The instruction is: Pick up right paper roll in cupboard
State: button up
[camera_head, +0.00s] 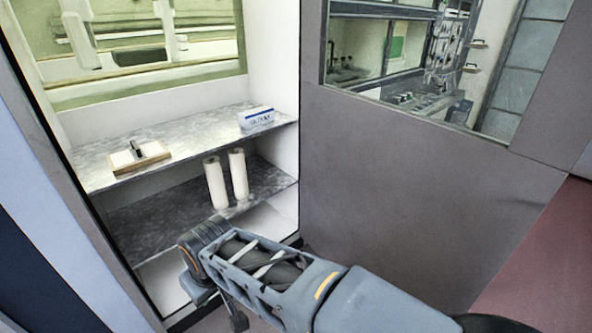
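The right paper roll (238,174) is white and stands upright on the lower grey marbled shelf (150,222) of the cupboard. A second white paper roll (215,183) stands upright just to its left, with a narrow gap between them. Both are near the right part of the shelf. My arm reaches in from the lower right, and its bend is below and in front of the rolls. I cannot make out my gripper's fingers. The shelf in front of the rolls is partly hidden by my arm.
The upper shelf (190,135) overhangs behind the rolls and holds a blue-and-white box (257,119) and a wooden tray (138,160) with a dark item. The cupboard's right wall (287,165) is near the right roll. The lower shelf's left part is clear. A grey panel (420,190) stands at right.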

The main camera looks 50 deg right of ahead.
aim_at(236, 154)
jog(key=z, duration=0.5)
jog(key=i, duration=1.65)
